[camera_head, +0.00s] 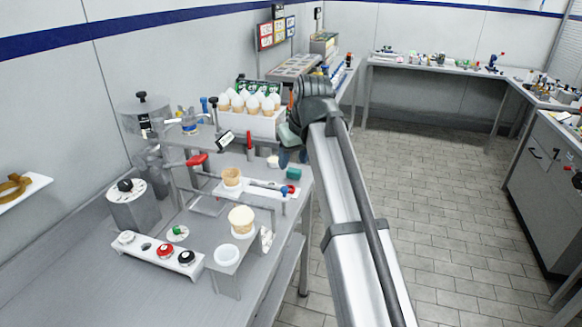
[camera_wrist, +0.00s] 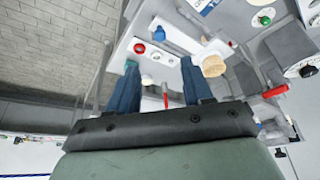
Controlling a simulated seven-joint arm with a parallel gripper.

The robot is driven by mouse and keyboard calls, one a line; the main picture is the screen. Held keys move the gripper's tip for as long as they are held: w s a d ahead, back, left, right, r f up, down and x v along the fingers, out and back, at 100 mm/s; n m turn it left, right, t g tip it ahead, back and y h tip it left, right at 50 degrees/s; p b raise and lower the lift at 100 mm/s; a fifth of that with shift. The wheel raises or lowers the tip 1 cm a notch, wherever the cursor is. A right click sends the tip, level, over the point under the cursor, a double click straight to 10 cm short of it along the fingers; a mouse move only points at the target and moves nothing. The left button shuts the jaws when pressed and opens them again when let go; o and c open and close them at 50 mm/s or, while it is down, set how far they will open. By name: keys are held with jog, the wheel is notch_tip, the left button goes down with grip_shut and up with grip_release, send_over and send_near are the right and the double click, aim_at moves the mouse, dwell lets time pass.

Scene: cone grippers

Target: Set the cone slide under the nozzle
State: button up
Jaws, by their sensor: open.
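The cone slide is a white rail (camera_head: 262,189) with a blue and red knob (camera_head: 286,190) at its right end. A tan cone (camera_head: 231,177) stands at its left end. In the wrist view the slide's red knob (camera_wrist: 139,48) and the cone (camera_wrist: 213,66) show beyond the fingers. My gripper (camera_wrist: 160,62) is open and empty, its blue fingers apart and pointing toward the slide. In the head view my gripper (camera_head: 287,157) is above and behind the slide's right end, partly hidden by my arm. I cannot clearly make out the nozzle; a red lever (camera_head: 196,160) stands left of the cone.
A white rack (camera_head: 250,122) of cones stands at the back. A scooped cone (camera_head: 241,220) and a white cup (camera_head: 227,255) are in front of the slide. A panel with red and black knobs (camera_head: 164,251) lies front left. A teal block (camera_head: 293,174) is near the slide's knob.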

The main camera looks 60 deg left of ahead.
aim_at(285, 189)
jog(key=shift+d+r, duration=0.2)
jog(key=shift+r, duration=0.35)
jog(key=shift+f, duration=0.1)
jog(key=x, duration=1.3)
jog(key=shift+a+f, duration=0.2)
jog(key=shift+f, duration=0.05)
jog(key=shift+c, duration=0.2)
grip_shut()
